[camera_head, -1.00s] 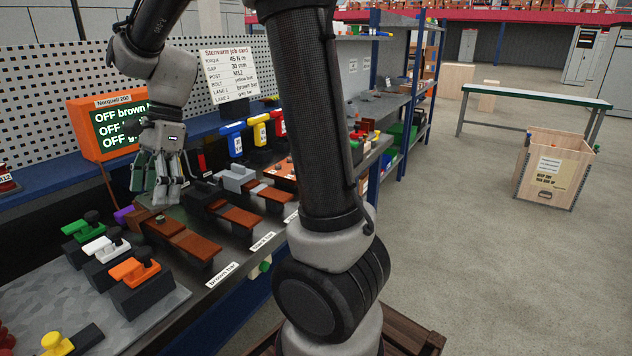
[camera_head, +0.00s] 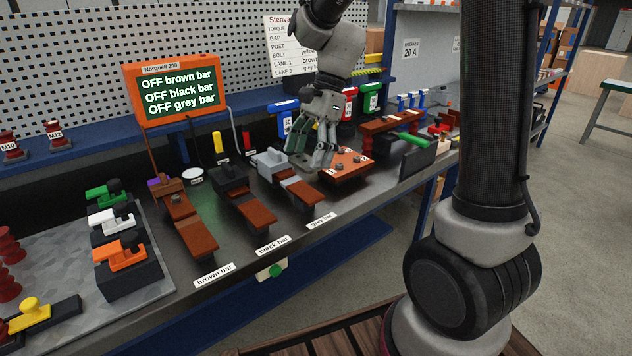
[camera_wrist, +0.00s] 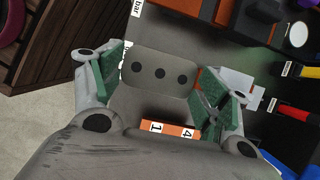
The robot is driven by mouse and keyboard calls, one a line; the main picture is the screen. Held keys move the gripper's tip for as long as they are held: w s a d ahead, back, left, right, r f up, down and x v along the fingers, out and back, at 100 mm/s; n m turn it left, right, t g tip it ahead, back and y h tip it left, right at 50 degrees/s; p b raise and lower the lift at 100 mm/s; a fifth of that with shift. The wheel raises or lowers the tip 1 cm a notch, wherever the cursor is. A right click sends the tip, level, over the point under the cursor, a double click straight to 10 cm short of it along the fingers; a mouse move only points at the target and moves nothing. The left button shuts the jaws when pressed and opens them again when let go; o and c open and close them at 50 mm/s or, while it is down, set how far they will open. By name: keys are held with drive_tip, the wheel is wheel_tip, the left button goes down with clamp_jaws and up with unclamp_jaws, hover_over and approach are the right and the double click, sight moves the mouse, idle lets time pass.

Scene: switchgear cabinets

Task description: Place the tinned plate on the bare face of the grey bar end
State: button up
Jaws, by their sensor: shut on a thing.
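In the wrist view the tinned plate (camera_wrist: 160,72), flat grey with several dark holes in a row, is between the green finger pads of my gripper (camera_wrist: 162,84). My gripper is shut on it. In the head view my gripper (camera_head: 312,164) points down just behind and above the grey bar (camera_head: 302,192). That bar is copper-brown, with a grey block (camera_head: 271,164) at its far end and a "grey bar" label (camera_head: 320,221) in front. In the wrist view plate and fingers hide most of the bar; I cannot tell whether the plate touches it.
The black bar (camera_head: 256,213) and brown bar (camera_head: 197,237) lie to the left. An orange numbered block (camera_head: 346,166) stands close to the right of my gripper. A dark upright panel (camera_head: 417,160) stands farther right. The screen (camera_head: 180,90) reads OFF for all three bars.

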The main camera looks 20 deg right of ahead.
sight(304, 191)
wheel_tip(304, 191, down, 7)
drive_tip(key=shift+r, duration=0.1)
idle(0.4)
drive_tip(key=o, duration=1.3)
drive_tip(key=v, duration=1.1)
drive_tip(key=s+d+r+n+t+h, duration=0.1)
drive_tip(key=s+d+n+t, duration=0.1)
drive_tip(key=s, duration=0.4)
drive_tip(key=s+d+r+n+t+h, duration=0.1)
drive_tip(key=s+d+n+t, duration=0.1)
drive_tip(key=s+d+n, duration=0.3)
drive_tip(key=s+d+r+n+t+h, duration=0.1)
drive_tip(key=s+d+n+h, duration=0.1)
drive_tip(key=s+d+n, duration=0.2)
drive_tip(key=shift+s+r+n+t, duration=0.2)
drive_tip(key=shift+s+n, duration=0.65)
drive_tip(key=shift+s, duration=0.5)
drive_tip(key=shift+s+r+n+t, duration=0.1)
drive_tip(key=shift+s+n+t, duration=0.1)
drive_tip(key=shift+s+n, duration=0.9)
drive_tip(key=shift+s+m, duration=0.2)
drive_tip(key=shift+m, duration=0.05)
